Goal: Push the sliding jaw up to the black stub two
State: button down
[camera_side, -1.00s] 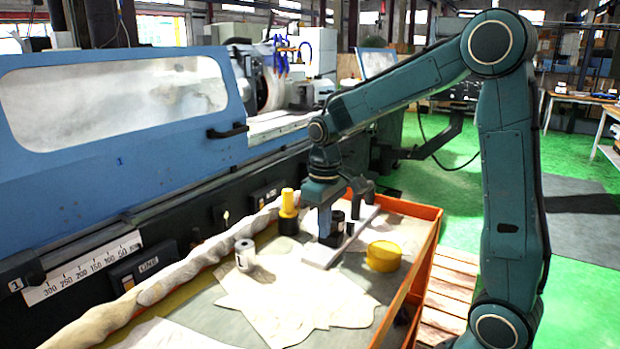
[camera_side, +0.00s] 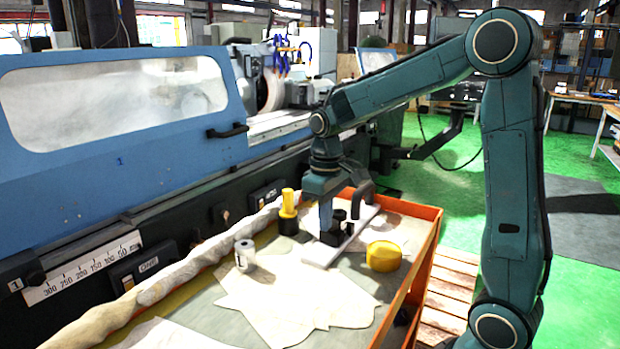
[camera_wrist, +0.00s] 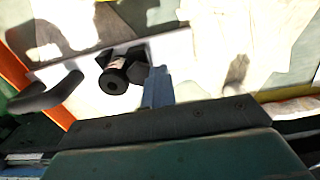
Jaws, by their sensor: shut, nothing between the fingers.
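The black stub (camera_wrist: 114,80) lies over the pale plate in the wrist view, with a pale label and a round hole in its end. It also shows in the side view (camera_side: 338,215). A dark block stands on its left. The sliding jaw (camera_wrist: 137,71), dark and angular, is close on its right; I cannot tell whether they touch. My gripper (camera_wrist: 158,72) is shut and empty, its blue fingers pointing down at the right side of the jaw. In the side view my gripper (camera_side: 325,228) is low over the plate, against or just beside the dark jaw block.
The pale plate (camera_side: 318,254) lies on a cart with an orange rim (camera_side: 424,212). A yellow-topped black cylinder (camera_side: 288,215), a white-grey cylinder (camera_side: 245,256) and a round yellow item (camera_side: 383,256) stand nearby. Pale sheets (camera_side: 285,305) cover the front. The blue machine borders the left.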

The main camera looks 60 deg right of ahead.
jog(key=shift+a+r, duration=0.2)
jog(key=shift+r, duration=1.2)
jog(key=shift+a+r, duration=0.15)
jog(key=shift+r, duration=1.25)
